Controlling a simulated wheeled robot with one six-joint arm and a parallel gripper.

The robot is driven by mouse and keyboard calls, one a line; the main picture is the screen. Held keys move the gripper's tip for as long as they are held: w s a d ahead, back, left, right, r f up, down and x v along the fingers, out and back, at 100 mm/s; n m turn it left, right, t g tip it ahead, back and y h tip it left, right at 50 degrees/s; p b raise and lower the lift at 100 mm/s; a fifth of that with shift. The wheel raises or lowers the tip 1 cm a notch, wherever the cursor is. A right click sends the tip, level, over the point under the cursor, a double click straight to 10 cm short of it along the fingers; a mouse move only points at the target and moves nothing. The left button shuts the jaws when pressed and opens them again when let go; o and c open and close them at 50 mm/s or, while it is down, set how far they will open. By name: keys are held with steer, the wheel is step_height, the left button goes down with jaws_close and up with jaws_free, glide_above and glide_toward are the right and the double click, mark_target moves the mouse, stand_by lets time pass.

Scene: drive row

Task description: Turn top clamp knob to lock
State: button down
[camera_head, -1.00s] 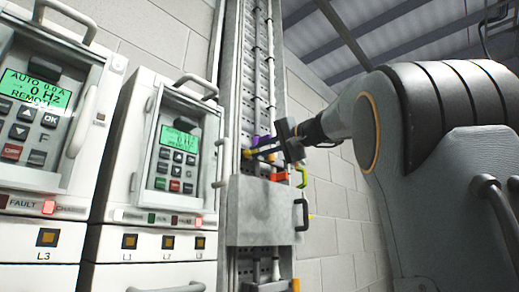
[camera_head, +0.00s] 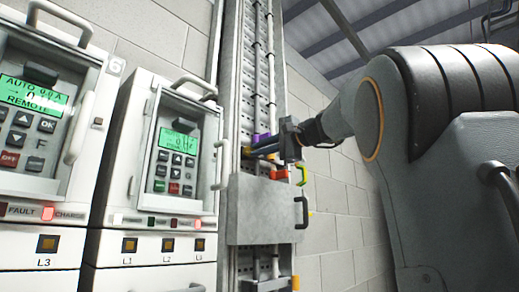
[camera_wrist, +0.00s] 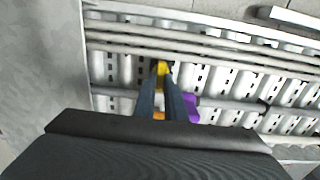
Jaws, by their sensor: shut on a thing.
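A yellow knob (camera_wrist: 161,68) shows between my fingertips in the wrist view. It also shows at the column in the head view (camera_head: 246,152). My gripper (camera_wrist: 161,82) is shut on it, with one dark blue finger on each side; in the head view my gripper (camera_head: 253,150) reaches in from the right. A purple part (camera_wrist: 191,107) lies just right of the fingers in the wrist view and above them in the head view (camera_head: 260,138). The fingers hide much of the yellow knob, so its marks and exact angle cannot be read.
Pipes (camera_head: 271,60) run up the perforated column. A grey box (camera_head: 262,215) with a dark handle (camera_head: 301,212) sits below my gripper. Drive cabinets (camera_head: 155,170) with protruding handles stand at the left.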

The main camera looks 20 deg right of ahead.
steer(key=c, duration=1.8)
jaws_free()
steer(key=b+v, duration=0.3)
steer(key=v, duration=0.4)
steer(key=shift+s+d, duration=0.2)
steer(key=shift+s, duration=0.15)
